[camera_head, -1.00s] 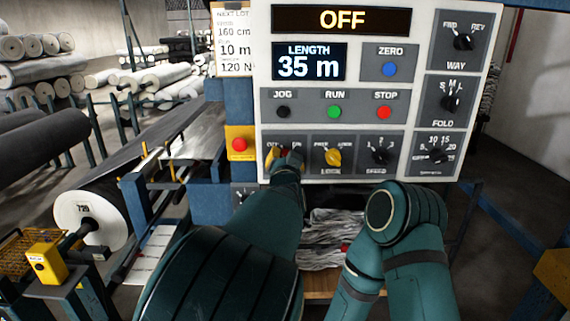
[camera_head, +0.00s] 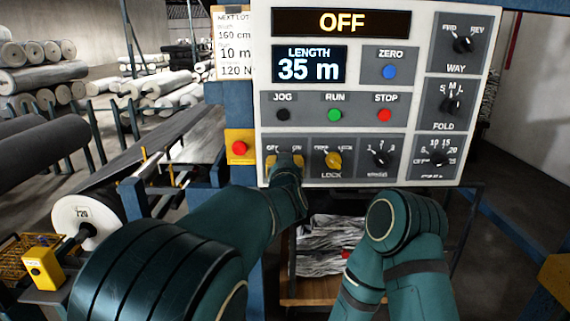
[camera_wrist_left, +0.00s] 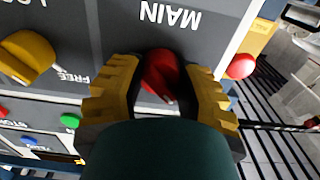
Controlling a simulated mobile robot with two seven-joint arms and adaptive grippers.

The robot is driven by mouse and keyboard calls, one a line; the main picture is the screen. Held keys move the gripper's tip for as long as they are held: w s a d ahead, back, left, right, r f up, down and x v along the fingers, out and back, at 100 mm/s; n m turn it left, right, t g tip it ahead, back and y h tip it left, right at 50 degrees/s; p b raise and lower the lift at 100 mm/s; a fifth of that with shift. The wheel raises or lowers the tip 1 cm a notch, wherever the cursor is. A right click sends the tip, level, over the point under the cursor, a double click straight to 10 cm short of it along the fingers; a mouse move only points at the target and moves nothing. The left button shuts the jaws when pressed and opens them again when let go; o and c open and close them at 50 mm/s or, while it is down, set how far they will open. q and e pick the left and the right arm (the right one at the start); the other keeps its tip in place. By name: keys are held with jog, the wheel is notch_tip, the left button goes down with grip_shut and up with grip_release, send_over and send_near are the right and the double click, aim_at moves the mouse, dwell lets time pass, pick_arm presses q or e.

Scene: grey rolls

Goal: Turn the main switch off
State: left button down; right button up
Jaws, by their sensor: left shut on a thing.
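The control panel (camera_head: 420,110) fills the upper right of the head view, and its top display (camera_head: 341,22) reads OFF. My left gripper (camera_head: 284,162) is at the panel's lower left switch. In the left wrist view, the yellow fingers of that gripper (camera_wrist_left: 163,88) are on both sides of the red main switch knob (camera_wrist_left: 160,70), shut on it, beside the label MAIN. In the head view the gripper hides most of this knob. My right arm is folded at the lower right, and its gripper is not in view.
The yellow lock knob (camera_head: 333,160) is just right of the main switch. A red button on a yellow box (camera_head: 239,148) is just left of the panel. JOG, RUN (camera_head: 334,115) and STOP (camera_head: 384,115) buttons sit above.

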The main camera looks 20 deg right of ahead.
pick_arm(q)
jog(key=shift+r, duration=0.15)
jog(key=c, duration=0.5)
grip_release()
jog(key=shift+w, duration=0.1)
jog(key=v, duration=1.2)
